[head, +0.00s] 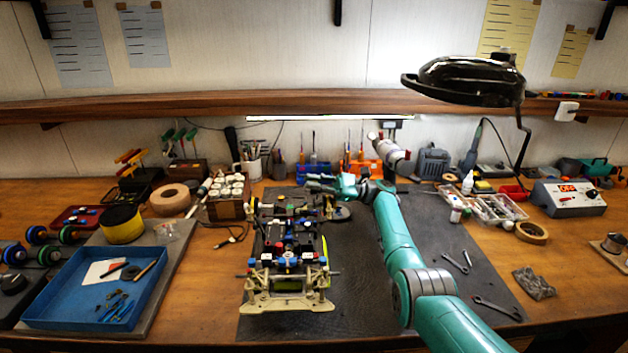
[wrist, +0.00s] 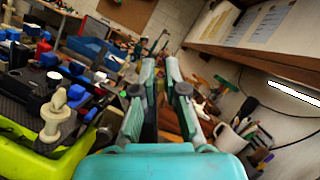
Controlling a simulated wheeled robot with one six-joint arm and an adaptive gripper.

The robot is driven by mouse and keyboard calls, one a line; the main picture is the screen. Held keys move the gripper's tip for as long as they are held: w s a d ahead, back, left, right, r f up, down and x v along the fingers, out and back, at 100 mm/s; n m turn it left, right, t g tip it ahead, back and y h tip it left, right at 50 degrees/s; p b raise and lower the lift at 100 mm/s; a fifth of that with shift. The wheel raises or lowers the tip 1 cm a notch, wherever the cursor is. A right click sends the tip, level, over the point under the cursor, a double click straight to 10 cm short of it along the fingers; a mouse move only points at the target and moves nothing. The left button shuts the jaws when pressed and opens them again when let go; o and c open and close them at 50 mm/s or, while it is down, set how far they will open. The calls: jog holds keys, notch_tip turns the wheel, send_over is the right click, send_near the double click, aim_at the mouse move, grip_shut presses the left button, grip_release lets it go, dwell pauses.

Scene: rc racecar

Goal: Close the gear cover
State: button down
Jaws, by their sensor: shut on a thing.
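The RC racecar (head: 288,245) stands on the dark mat, with its cream end toward me. Its blue and black parts and a lime-green edge (wrist: 32,150) show at the left of the wrist view. My gripper (head: 313,183) is over the car's far end and points left. In the wrist view its two fingers (wrist: 160,65) are close together, with a narrow gap. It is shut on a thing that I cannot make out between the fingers. I cannot pick out the gear cover or tell how far it is open.
A blue tray (head: 62,316) with small tools lies at the left. A wooden box of white-topped jars (head: 228,211) stands left of the car. Wrenches (head: 497,307) lie on the mat at the right. A black lamp (head: 465,80) hangs above right. A shelf (head: 210,107) runs along the wall.

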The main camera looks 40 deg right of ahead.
jog(key=shift+s+a+f+n, duration=0.1)
jog(key=shift+s+n, duration=0.05)
jog(key=shift+n, duration=0.25)
jog(key=c, duration=1.2)
grip_release()
jog(key=shift+c, duration=0.2)
